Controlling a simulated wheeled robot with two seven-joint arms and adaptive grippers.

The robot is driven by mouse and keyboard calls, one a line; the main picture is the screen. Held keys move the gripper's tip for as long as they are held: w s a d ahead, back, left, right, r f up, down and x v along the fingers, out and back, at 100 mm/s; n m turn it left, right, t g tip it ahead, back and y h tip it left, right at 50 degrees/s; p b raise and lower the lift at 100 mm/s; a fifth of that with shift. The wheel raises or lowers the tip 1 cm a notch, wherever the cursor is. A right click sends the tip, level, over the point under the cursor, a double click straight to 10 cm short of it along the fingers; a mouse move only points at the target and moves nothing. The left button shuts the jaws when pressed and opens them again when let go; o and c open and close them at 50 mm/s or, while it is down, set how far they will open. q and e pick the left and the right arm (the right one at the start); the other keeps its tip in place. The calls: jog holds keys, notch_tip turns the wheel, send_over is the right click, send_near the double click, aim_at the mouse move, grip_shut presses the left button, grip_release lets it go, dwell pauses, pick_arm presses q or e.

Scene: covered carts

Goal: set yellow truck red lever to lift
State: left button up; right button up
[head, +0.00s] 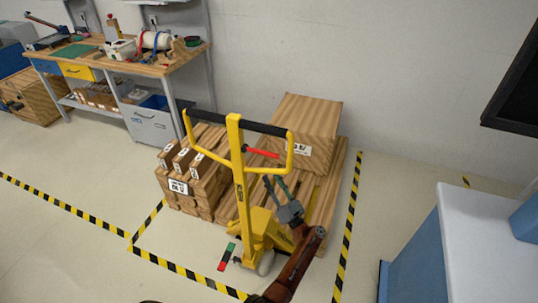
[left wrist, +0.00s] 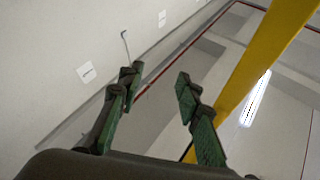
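The yellow truck (head: 240,185) stands upright with its tall handle loop and black grip bar. Its red lever (head: 263,153) sticks out to the right from the post, inside the loop. My left gripper (head: 274,184) is just right of the post and below the lever, apart from the lever in the picture. In the left wrist view, the gripper's green fingers (left wrist: 157,80) are spread apart with nothing between them. The yellow post (left wrist: 262,65) runs diagonally past the right finger there; the red lever does not show. My right gripper is not in view.
Wooden boxes (head: 310,125) and small cartons (head: 192,183) are on a pallet behind the truck. Yellow-black floor tape (head: 347,225) surrounds it. A workbench (head: 150,65) stands at the back left, and a blue cart with a white top (head: 485,235) at the right. Floor at the left is clear.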

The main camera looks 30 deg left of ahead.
pick_arm(q)
jog(key=s+r+n+g, duration=0.3)
jog(key=r+n+g, duration=0.25)
jog(key=g, duration=0.25)
jog(key=n+g+h+b, duration=0.3)
jog(key=n+g+h, duration=0.1)
jog(key=n+g, duration=0.15)
send_near(269, 152)
jog(key=shift+s+a+f+m, duration=0.1)
jog(key=shift+a+f+m, duration=0.1)
jog(key=shift+a+f, duration=0.3)
jog(key=shift+s+a+f+m, duration=0.2)
jog(key=shift+a+f, duration=0.1)
jog(key=shift+a, duration=0.45)
jog(key=shift+r, duration=0.35)
jog(key=x, duration=0.7)
jog(key=shift+s+a+r, duration=0.1)
jog(key=shift+a+r, duration=0.1)
jog(key=shift+r, duration=0.05)
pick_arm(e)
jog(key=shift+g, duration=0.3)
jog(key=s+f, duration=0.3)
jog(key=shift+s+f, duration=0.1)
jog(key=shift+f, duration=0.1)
pick_arm(q)
grip_shut()
